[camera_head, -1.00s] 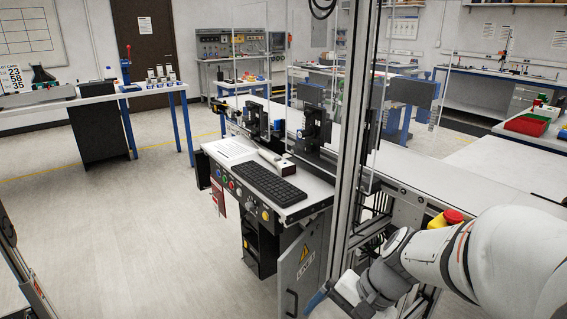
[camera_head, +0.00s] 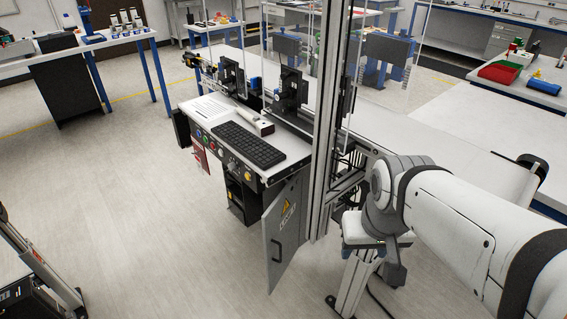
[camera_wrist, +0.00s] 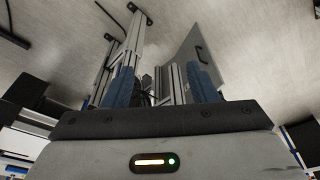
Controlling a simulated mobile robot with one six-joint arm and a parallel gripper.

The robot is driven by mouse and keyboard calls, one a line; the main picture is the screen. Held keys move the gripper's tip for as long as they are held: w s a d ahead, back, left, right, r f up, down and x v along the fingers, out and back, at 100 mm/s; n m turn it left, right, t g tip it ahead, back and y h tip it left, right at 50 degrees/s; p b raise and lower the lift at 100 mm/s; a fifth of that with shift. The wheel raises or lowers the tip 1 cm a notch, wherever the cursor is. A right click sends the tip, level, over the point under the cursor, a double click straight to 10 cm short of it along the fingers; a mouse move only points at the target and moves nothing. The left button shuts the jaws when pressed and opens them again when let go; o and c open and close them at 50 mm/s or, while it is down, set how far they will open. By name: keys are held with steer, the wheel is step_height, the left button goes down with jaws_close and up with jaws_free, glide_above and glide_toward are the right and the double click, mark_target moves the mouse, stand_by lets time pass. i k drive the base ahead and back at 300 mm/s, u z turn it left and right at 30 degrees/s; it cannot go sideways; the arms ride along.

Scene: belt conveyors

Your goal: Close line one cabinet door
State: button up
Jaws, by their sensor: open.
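The grey line one cabinet door (camera_head: 283,232), with a yellow warning triangle, a line label and a black handle (camera_head: 275,250), stands swung open in the head view. The dark cabinet interior (camera_head: 243,196) shows to its left, under the keyboard bench. In the wrist view the door (camera_wrist: 183,48) is beyond the fingers, its handle (camera_wrist: 199,54) at upper right. My gripper (camera_wrist: 163,84) has its two blue fingers spread, with no object held between them. In the head view my arm is right of the door, apart from it; the fingers are not clear there.
An aluminium frame post (camera_head: 324,130) rises just right of the door. The bench (camera_head: 205,110) carries a keyboard (camera_head: 247,144) and buttons. The conveyor (camera_head: 420,135) runs behind my arm. The floor (camera_head: 150,230) left of the door is clear.

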mark_target(281, 221)
steer(key=z, duration=1.45)
steer(key=k, duration=1)
steer(key=u, duration=1)
steer(key=i, duration=1)
steer(key=u, duration=0.05)
